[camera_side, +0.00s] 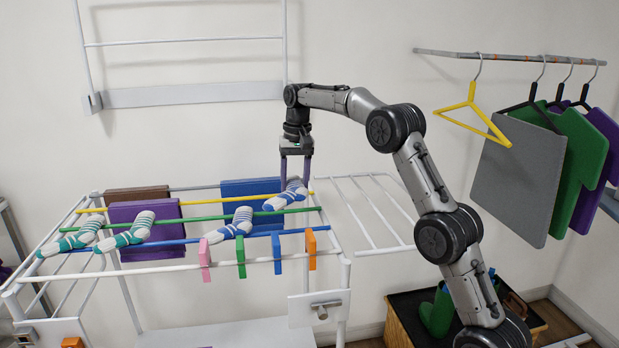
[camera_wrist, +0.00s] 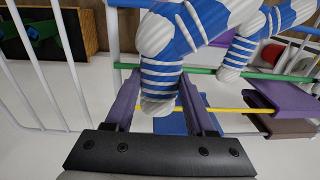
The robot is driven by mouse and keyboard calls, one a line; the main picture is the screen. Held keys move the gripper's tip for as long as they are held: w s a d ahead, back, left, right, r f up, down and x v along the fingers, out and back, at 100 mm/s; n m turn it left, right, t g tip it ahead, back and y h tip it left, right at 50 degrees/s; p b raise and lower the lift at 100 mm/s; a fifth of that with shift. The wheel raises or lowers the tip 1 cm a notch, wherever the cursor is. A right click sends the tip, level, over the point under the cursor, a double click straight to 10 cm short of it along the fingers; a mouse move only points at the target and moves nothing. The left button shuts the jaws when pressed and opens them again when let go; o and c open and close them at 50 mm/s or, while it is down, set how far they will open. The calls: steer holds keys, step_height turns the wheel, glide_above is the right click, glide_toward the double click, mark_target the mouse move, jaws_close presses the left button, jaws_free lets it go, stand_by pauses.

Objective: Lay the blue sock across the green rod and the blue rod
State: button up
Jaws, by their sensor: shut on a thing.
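A white sock with blue stripes (camera_side: 286,197) is held between the fingers of my gripper (camera_side: 295,178) above the right part of the drying rack. In the wrist view this sock (camera_wrist: 161,73) sits between the two purple fingers of my gripper (camera_wrist: 159,84), its far part reaching over the green rod. The green rod (camera_side: 186,218) and the blue rod (camera_side: 178,242) run across the rack. I cannot tell whether the held sock touches a rod. A second blue-striped sock (camera_side: 236,224) lies across the green and blue rods, left of the held one.
Two green-striped socks (camera_side: 126,230) lie at the rack's left. A yellow rod (camera_side: 205,188) runs behind the green one. Purple (camera_side: 145,214), brown and blue cloths hang on the rack. Pink, green and orange pegs (camera_side: 205,258) clip the front rail. Hangers with clothes (camera_side: 520,170) are at right.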

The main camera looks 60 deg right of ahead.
stand_by(0.3)
step_height(320, 180, down, 6)
steer(key=shift+f, duration=0.2)
stand_by(0.7)
steer(key=o, duration=1.1)
steer(key=shift+c, duration=0.2)
